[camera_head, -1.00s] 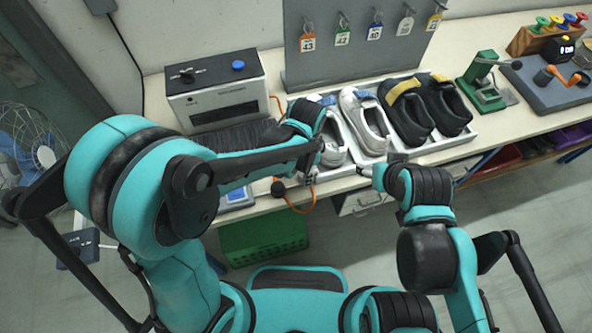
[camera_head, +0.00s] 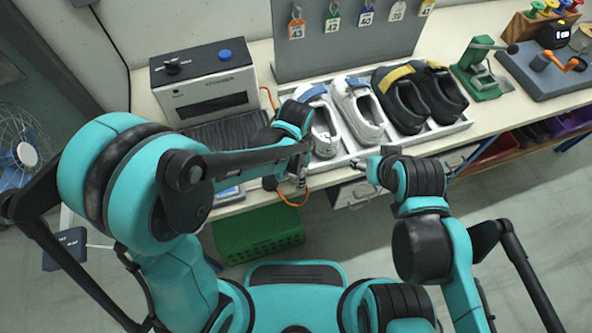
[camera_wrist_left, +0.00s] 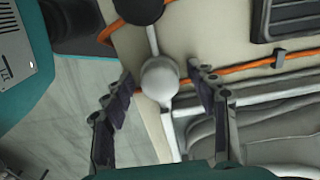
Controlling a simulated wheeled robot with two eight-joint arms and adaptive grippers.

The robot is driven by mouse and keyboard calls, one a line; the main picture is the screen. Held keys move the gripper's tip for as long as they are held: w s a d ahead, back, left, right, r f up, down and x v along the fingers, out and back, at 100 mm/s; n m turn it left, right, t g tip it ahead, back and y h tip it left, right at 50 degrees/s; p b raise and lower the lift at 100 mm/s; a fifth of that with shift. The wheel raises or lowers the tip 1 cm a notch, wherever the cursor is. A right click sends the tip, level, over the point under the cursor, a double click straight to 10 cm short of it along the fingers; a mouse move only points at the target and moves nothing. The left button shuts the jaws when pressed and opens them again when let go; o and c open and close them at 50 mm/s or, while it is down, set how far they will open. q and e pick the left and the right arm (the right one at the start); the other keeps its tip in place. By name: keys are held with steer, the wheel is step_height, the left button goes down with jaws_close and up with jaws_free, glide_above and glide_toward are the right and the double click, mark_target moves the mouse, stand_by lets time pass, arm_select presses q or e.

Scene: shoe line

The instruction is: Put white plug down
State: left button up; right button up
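The white plug (camera_wrist_left: 160,78) shows in the left wrist view as a rounded pale knob, between the fingertips of my left gripper (camera_wrist_left: 163,80). The fingers stand apart, with a visible gap on each side of the knob. An orange cable (camera_wrist_left: 270,65) runs behind it. In the head view my left gripper (camera_head: 301,178) is at the front edge of the bench, before the shoe tray, and the plug cannot be made out there. My right gripper (camera_head: 364,172) is near the tray's front edge, right of the left one; its finger opening is unclear.
A white tray (camera_head: 445,131) holds white and black shoes on the bench. A grey box (camera_head: 205,85) stands at the back left. A green crate (camera_head: 258,232) is below the bench.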

arm_select(q)
step_height(320, 180, up, 12)
steer(key=p, duration=0.5)
steer(key=s+a+r+n+t, duration=0.2)
steer(key=a+r+n+t, duration=0.1)
steer(key=a+n, duration=0.4)
steer(key=s+a+r+n+t, duration=0.3)
steer(key=a+n, duration=0.4)
steer(key=a, duration=0.3)
steer(key=shift+a+r+t, duration=0.4)
steer(key=shift+r+t, duration=0.2)
step_height(320, 180, down, 3)
steer(key=b, duration=0.3)
steer(key=shift+s+r, duration=0.1)
steer(key=shift+r, duration=0.1)
